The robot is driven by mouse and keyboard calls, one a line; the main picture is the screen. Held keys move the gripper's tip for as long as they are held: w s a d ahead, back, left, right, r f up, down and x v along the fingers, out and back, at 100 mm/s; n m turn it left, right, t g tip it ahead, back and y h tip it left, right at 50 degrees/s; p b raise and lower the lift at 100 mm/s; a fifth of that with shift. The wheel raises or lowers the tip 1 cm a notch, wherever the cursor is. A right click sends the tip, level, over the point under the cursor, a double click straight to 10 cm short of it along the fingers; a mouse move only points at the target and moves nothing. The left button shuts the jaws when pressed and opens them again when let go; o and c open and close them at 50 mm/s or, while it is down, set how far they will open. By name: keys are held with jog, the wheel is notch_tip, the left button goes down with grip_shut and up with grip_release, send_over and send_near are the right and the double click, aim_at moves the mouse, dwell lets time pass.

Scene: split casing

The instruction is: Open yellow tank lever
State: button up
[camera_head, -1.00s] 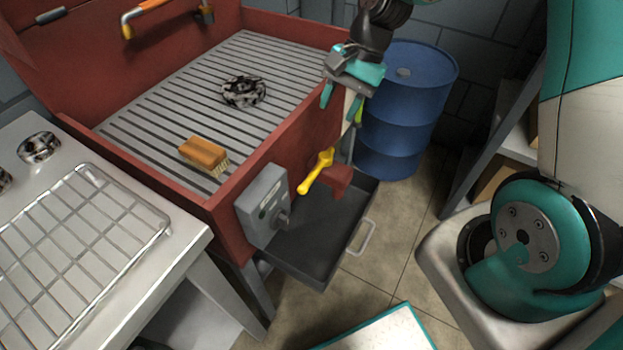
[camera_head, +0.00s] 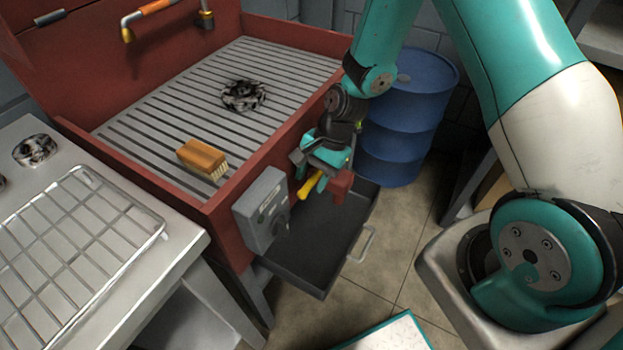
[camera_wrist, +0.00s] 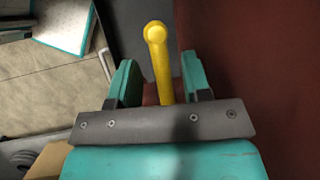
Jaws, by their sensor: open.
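The yellow lever (camera_head: 309,187) is on the front of the red tank (camera_head: 275,160), beside a red block-like fitting (camera_head: 342,184). In the head view my gripper (camera_head: 310,180) is over the lever and hides most of it. In the wrist view the yellow lever (camera_wrist: 158,60) runs lengthwise between the two teal fingers of my gripper (camera_wrist: 158,80), with its rounded end beyond the fingertips. The fingers are apart, with a gap on each side of the lever. Its pivot end is hidden by the gripper.
A grey control box (camera_head: 260,208) with a knob is left of the lever. An open dark tray (camera_head: 310,250) lies below. A blue barrel (camera_head: 408,120) stands behind right. A brush (camera_head: 203,157) rests on the tank's slatted top.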

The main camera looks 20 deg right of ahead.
jog(key=shift+a+f, duration=0.2)
jog(key=shift+f, duration=0.25)
grip_shut()
